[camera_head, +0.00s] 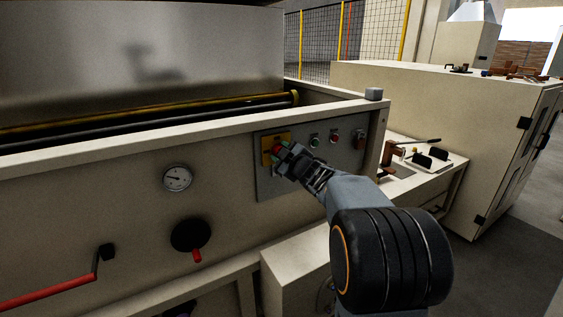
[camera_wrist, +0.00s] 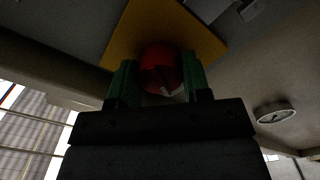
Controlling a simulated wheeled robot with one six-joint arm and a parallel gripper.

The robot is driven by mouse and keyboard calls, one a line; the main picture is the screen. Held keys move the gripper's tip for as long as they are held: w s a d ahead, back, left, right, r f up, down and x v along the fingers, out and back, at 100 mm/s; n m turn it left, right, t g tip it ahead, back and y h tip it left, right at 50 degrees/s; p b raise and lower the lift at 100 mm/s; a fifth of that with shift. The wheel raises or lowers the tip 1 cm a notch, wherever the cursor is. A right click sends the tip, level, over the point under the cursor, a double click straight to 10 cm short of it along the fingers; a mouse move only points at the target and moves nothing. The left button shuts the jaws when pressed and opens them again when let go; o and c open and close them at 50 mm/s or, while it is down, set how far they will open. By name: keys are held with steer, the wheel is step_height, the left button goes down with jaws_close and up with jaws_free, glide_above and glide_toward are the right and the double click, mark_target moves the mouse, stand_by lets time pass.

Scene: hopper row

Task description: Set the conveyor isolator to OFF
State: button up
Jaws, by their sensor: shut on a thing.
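The conveyor isolator is a red rotary knob (camera_wrist: 162,68) on a yellow plate (camera_head: 267,152), at the left end of a grey control panel (camera_head: 262,185). The plate also shows in the wrist view (camera_wrist: 135,40). My gripper (camera_head: 281,153) reaches the knob from the right, and its jaws hide most of it in the head view. In the wrist view the two green fingers (camera_wrist: 160,82) stand on either side of the red knob and are shut on it. A small pale mark shows on the knob's face. I cannot read any ON or OFF lettering.
A gauge (camera_head: 177,178) and a black handwheel with a red grip (camera_head: 191,235) are to the left. A red-handled crank (camera_head: 50,292) juts out lower left. A side table (camera_head: 440,185) stands right.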

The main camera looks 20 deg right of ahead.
steer(key=n+b, duration=0.3)
steer(key=n, duration=0.3)
steer(key=shift+f+b, duration=0.1)
steer(key=shift+b, duration=0.25)
steer(key=shift+n, duration=0.3)
steer(key=o, duration=0.9)
steer(key=shift+s, duration=0.1)
steer(key=s, duration=0.4)
steer(key=s+d, duration=0.1)
steer(key=s, duration=0.4)
steer(key=s+p, duration=0.1)
steer(key=s, duration=0.3)
steer(key=shift+s+d, duration=0.3)
